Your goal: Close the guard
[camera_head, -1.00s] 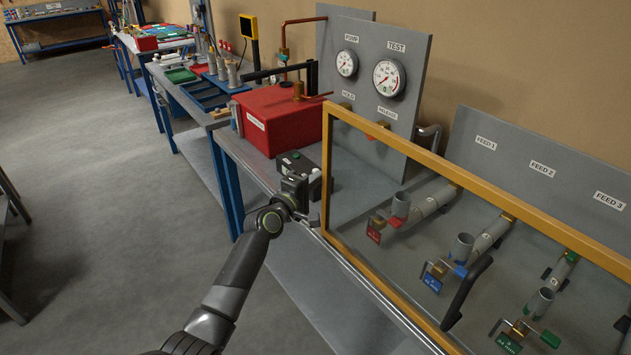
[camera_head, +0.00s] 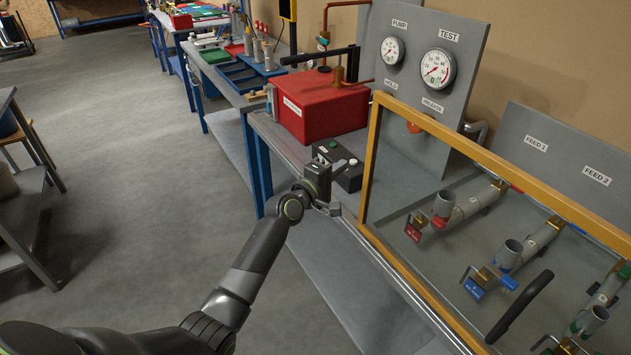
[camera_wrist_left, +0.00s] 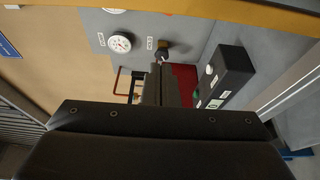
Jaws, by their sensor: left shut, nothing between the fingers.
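The guard is a clear panel in a yellow frame (camera_head: 500,182) with a dark handle (camera_head: 520,307) on its face. It stands upright in front of the feed pipes, at the right of the head view. Part of its yellow frame crosses the top of the left wrist view (camera_wrist_left: 230,12). My left gripper (camera_head: 338,187) is shut and empty, just left of the guard's left post and apart from the handle. Its closed fingers show in the left wrist view (camera_wrist_left: 160,85). My right gripper is not in view. The guard's right end is cut off.
A black button box (camera_head: 338,165) sits beside my left gripper, with a red box (camera_head: 318,105) behind it. A gauge panel (camera_head: 455,30) stands behind the guard. Pipes with red (camera_head: 413,232) and blue (camera_head: 474,288) tags are behind the glass. Open floor lies left.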

